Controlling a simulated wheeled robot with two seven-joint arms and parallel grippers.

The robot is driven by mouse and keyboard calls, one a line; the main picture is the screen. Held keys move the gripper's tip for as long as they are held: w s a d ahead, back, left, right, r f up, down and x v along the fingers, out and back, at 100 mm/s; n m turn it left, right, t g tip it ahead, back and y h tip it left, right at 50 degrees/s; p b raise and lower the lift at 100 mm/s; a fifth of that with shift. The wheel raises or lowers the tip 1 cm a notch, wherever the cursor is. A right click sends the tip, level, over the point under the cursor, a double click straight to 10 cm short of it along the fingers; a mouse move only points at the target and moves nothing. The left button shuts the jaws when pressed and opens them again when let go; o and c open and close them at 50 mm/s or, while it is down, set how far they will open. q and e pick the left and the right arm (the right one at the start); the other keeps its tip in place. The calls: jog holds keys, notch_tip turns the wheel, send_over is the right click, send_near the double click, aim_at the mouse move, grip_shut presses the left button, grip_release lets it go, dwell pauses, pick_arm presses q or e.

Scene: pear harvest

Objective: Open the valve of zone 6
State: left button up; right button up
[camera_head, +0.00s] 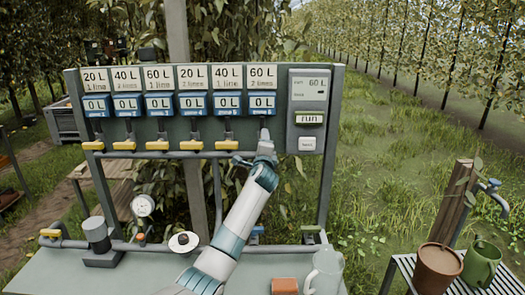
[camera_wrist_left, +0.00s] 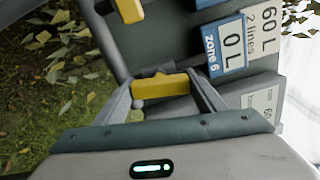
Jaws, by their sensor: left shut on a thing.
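The zone 6 valve's yellow handle (camera_wrist_left: 160,85) sits between the fingers of my left gripper (camera_wrist_left: 165,98) in the wrist view. The fingers are shut on it from both sides. The handle lies crosswise to the neighbouring yellow handle (camera_wrist_left: 130,9). In the head view my left gripper (camera_head: 262,152) is at the rightmost valve and hides its handle. The zone 6 display (camera_head: 262,103) above it reads 0 L, under a card (camera_head: 261,78) for 60 L, 2 lines. My right gripper is not in view.
Several other yellow valve handles (camera_head: 227,146) lie level along the row. Below are a pressure gauge (camera_head: 143,206), an orange block (camera_head: 285,286) and a clear jug (camera_head: 323,272).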

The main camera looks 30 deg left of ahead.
pick_arm(q)
jog(key=shift+f+n+b, duration=0.1)
jog(key=shift+n+b, duration=0.35)
jog(key=shift+n, duration=0.65)
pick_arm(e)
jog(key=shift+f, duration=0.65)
pick_arm(q)
jog(key=o, duration=1)
jog(key=shift+o, duration=0.2)
jog(key=shift+s+d, duration=0.1)
jog(key=shift+s, duration=0.1)
jog(key=b+v, duration=0.4)
jog(key=v, duration=1.3)
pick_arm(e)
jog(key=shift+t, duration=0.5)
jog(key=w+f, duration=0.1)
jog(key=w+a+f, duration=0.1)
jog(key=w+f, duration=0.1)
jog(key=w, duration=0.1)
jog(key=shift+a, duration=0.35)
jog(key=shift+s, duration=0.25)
